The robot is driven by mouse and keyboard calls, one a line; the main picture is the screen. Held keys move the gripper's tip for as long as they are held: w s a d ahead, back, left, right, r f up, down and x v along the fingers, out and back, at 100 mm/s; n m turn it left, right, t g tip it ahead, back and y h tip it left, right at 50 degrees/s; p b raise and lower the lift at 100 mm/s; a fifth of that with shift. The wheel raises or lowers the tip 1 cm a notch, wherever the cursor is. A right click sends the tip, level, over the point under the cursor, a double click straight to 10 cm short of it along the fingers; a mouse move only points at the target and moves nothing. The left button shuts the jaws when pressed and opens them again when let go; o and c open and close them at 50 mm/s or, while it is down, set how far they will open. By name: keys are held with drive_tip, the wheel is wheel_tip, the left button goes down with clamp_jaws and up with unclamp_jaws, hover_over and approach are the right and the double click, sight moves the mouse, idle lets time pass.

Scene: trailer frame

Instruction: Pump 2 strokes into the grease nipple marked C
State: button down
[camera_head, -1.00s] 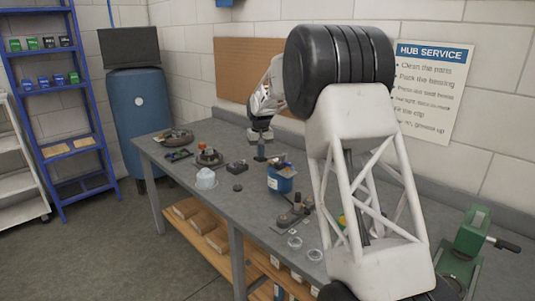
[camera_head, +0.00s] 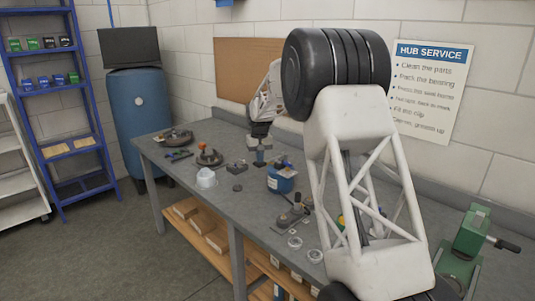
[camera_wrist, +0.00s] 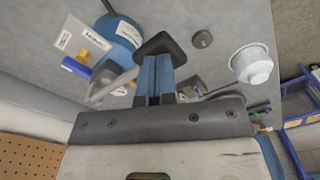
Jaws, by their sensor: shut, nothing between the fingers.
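My gripper (camera_head: 260,160) is low over the middle of the bench, just behind and left of a blue bucket (camera_head: 281,181). In the wrist view its blue fingers (camera_wrist: 154,70) are together and hold nothing. A dark, flat-topped piece (camera_wrist: 161,44) shows right at the fingertips; I cannot tell whether they touch it. A dark fitting with an upright post (camera_head: 292,214) stands nearer on the bench. I cannot make out any grease nipple or the letter C.
A green vise (camera_head: 470,240) is at the right.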

drive_tip(key=shift+f, duration=1.6)
drive_tip(key=shift+r, duration=0.1)
drive_tip(key=shift+w+d+r, duration=0.15)
drive_tip(key=shift+r, duration=1.05)
drive_tip(key=shift+w+d+r, duration=0.15)
drive_tip(key=shift+r, duration=1)
drive_tip(key=shift+w+d+r, duration=0.15)
drive_tip(key=shift+r, duration=1.05)
